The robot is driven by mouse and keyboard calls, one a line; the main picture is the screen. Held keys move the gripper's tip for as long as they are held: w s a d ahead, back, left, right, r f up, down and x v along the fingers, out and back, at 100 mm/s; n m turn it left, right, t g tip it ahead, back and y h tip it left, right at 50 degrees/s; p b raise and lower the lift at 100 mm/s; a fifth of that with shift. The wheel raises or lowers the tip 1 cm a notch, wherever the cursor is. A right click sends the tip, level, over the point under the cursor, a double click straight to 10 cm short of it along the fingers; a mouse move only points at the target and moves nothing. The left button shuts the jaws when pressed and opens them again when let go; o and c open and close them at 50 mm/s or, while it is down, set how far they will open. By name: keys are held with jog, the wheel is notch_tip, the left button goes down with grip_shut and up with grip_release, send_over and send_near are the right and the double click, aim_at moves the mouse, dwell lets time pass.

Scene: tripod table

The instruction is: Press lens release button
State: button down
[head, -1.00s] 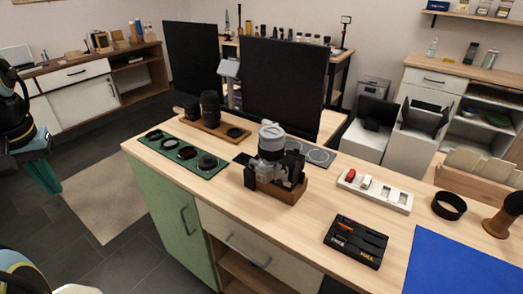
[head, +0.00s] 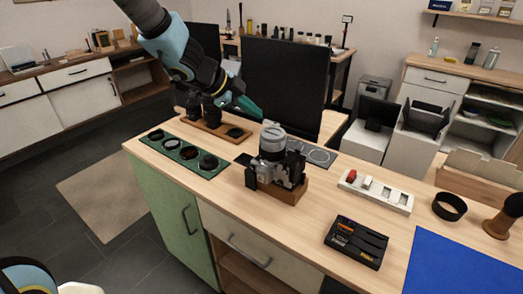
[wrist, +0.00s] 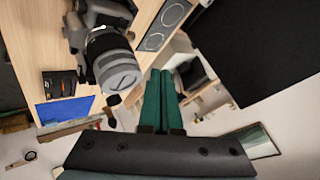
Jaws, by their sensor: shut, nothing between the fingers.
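The camera (head: 283,172) stands on a wooden block (head: 284,189) on the table, with its grey-topped lens (head: 272,141) standing up from the body. In the wrist view the lens (wrist: 115,68) is close, left of my fingers, and the camera body (wrist: 76,33) is partly cut off at the top. My gripper (head: 258,114) is shut and empty, its green fingertips just above and to the left of the lens, apart from it. The green fingers also show in the wrist view (wrist: 160,75). I cannot make out the lens release button.
A green tray (head: 184,154) with several round lens parts lies left of the camera. A wooden tray (head: 216,127) with dark lenses stands behind. Dark upright panels (head: 283,85) rise at the back. A white battery tray (head: 376,191) and a black tool case (head: 356,242) lie to the right.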

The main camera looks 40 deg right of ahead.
jog(key=shift+s+d+m, duration=0.25)
jog(key=shift+s+m, duration=0.05)
jog(key=shift+s, duration=0.1)
jog(key=shift+f, duration=0.15)
notch_tip(320, 180, down, 8)
jog(key=b, duration=0.8)
jog(key=shift+f+b, duration=0.3)
jog(key=shift+b, duration=0.1)
jog(key=shift+f, duration=0.1)
dwell(1.3)
jog(key=shift+f, duration=0.3)
